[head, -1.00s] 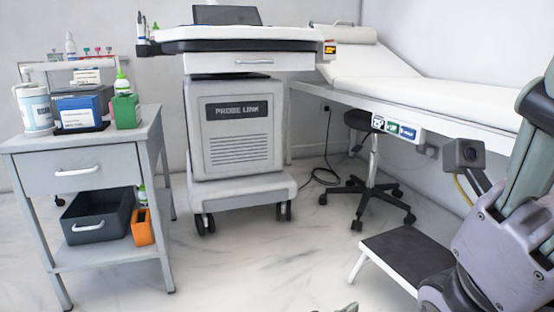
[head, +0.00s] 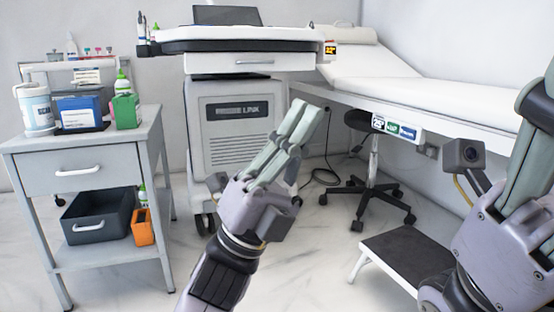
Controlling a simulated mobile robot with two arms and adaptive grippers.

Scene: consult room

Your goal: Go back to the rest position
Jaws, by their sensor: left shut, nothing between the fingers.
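My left gripper (head: 305,112) is raised in the middle of the head view, its arm coming up from the bottom edge. Its fingers are together, point up and to the right, and hold nothing. It stands in front of the probe cart (head: 232,120) and hides part of the cart's front and base. My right gripper (head: 540,110) is at the right edge, partly cut off by the frame. Its fingertips are out of clear view, so I cannot tell whether it is open or shut.
A grey side trolley (head: 95,160) with bottles and boxes stands at the left. An exam couch (head: 430,95) runs along the right wall. A wheeled stool (head: 368,190) and a step stool (head: 405,250) stand below it. Floor (head: 130,285) is clear at the lower left.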

